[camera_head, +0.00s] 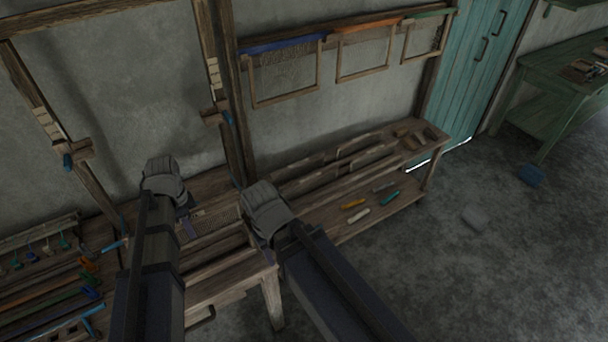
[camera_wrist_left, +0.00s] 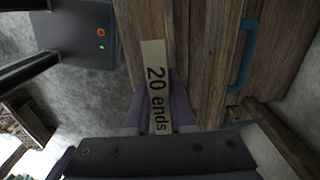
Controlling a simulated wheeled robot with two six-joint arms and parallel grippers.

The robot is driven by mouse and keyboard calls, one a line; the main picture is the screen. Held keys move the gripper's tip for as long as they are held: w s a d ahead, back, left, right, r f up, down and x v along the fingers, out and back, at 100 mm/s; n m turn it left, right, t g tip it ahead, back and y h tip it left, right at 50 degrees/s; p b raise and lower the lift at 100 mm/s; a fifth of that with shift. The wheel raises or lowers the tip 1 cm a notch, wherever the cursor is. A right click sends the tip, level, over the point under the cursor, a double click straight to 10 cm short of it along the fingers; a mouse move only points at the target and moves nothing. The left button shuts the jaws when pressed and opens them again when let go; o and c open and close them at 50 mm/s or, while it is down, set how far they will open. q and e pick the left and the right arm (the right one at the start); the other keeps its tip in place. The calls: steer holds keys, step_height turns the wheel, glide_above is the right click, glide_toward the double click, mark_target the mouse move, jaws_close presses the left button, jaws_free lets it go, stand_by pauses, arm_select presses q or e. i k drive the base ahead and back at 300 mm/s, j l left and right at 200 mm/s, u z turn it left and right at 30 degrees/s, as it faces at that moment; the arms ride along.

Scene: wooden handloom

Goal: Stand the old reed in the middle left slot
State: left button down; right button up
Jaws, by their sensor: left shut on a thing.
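My left gripper (camera_head: 186,212) is over the loom's wooden front. In the left wrist view its purple fingers (camera_wrist_left: 158,110) are shut on a pale strip marked "20 ends" (camera_wrist_left: 154,75), which looks like an end of the old reed; the rest of it is hard to make out. A fine-toothed band (camera_head: 216,218) shows between my two grippers in the head view. My right gripper (camera_head: 258,243) is at the loom's right side, its fingertips mostly hidden by its own body. A low wooden rack (camera_head: 335,172) with long slats and slots stands to the right; I cannot tell which slot is the middle left one.
Framed reeds or heddles with blue (camera_head: 282,43), orange (camera_head: 369,26) and green tops hang on the wall. Small coloured tools (camera_head: 358,216) lie on the rack's lower shelf.

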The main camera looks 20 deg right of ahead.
mark_target(374, 155)
steer(key=k, duration=0.5)
steer(key=k+z, duration=0.15)
steer(key=z, duration=1.4)
steer(key=i+j, duration=0.2)
steer(key=i, duration=0.3)
steer(key=i+j, duration=0.15)
steer(key=i, duration=0.3)
steer(key=i+j, duration=0.2)
steer(key=i, duration=0.3)
steer(key=i+j, duration=0.1)
steer(key=i, duration=0.9)
steer(key=u, duration=1.55)
